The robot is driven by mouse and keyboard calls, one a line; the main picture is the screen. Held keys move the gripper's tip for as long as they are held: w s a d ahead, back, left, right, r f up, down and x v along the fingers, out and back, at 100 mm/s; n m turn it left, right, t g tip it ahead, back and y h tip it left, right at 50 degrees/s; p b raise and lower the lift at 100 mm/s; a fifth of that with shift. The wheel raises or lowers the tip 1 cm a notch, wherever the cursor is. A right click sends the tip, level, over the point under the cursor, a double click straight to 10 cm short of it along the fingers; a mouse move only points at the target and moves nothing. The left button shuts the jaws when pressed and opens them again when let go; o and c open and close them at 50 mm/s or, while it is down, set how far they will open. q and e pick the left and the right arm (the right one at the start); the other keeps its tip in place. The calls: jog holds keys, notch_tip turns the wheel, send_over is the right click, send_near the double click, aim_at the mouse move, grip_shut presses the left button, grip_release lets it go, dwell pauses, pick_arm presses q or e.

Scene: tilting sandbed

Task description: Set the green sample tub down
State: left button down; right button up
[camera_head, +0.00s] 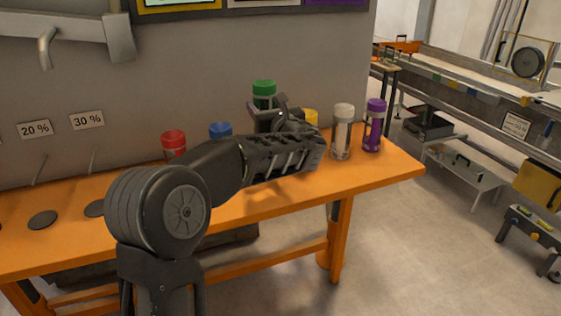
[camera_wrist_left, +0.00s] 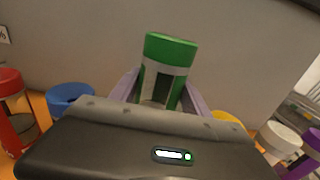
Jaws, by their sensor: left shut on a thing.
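The green sample tub (camera_head: 264,88) has a green lid and a clear body with a dark patch. My left gripper (camera_head: 266,117) is shut on it, and its lid stands clearly higher than the neighbouring lids, so it appears raised above the orange table (camera_head: 255,207). Its lower end is hidden behind the gripper and wrist. In the left wrist view the tub (camera_wrist_left: 168,58) is between the two fingers, roughly upright with a slight lean. My right gripper is in neither view.
The red tub (camera_head: 173,142) and blue tub (camera_head: 220,131) stand left of the gripper. The yellow tub (camera_head: 311,116), white tub (camera_head: 342,130) and purple tub (camera_head: 374,125) stand to its right. The grey wall (camera_head: 215,60) is close behind. Signs and dark discs (camera_head: 43,220) are at the left.

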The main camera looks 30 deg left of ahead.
pick_arm(q)
jog(key=shift+s+d+r, duration=0.1)
jog(key=shift+d+r, duration=0.05)
jog(key=shift+d, duration=0.05)
jog(key=shift+f, duration=2.55)
notch_tip(320, 180, down, 5)
jog(key=c, duration=0.5)
grip_release()
jog(key=b+v, duration=0.2)
jog(key=v, duration=1)
